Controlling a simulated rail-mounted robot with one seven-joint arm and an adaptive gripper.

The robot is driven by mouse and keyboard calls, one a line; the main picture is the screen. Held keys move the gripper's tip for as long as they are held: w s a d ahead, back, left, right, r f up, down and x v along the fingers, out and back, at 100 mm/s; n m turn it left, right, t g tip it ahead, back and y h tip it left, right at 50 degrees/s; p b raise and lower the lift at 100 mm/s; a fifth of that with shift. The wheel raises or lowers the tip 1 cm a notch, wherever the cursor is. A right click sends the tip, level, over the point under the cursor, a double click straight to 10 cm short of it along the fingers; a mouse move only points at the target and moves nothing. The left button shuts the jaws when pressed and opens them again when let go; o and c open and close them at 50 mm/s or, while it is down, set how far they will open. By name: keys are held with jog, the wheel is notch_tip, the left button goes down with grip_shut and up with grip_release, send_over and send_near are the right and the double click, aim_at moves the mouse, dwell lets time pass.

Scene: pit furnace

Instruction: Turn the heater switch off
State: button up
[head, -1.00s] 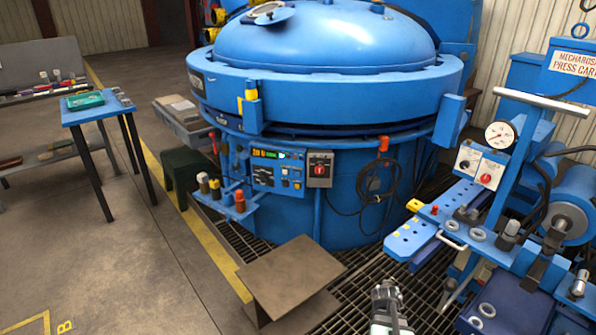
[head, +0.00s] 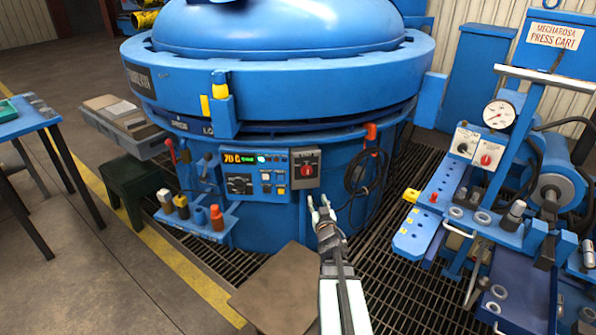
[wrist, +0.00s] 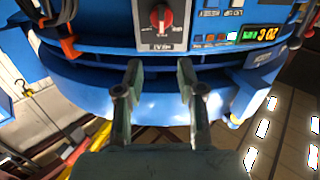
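A grey switch box with a red rotary knob (head: 306,170) is on the front of the blue furnace (head: 280,95). In the wrist view the red knob (wrist: 161,17) is at the top middle, beyond the fingertips. The blue control panel (head: 252,174) with a lit display is just left of the box. My gripper (head: 319,201) is open and empty, below and slightly right of the box in the head view. In the wrist view my gripper (wrist: 160,85) has its two fingers apart, touching nothing visible.
A coiled black cable (head: 362,176) hangs right of the switch box. A brown step (head: 277,290) stands in front of the furnace. The press cart (head: 480,200) is at right, with its own red knob.

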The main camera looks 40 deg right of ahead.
aim_at(308, 172)
jog(key=x, duration=1.7)
jog(key=shift+w+a+r, duration=0.15)
jog(key=shift+w+r, duration=0.05)
jog(key=shift+r, duration=0.15)
grip_shut()
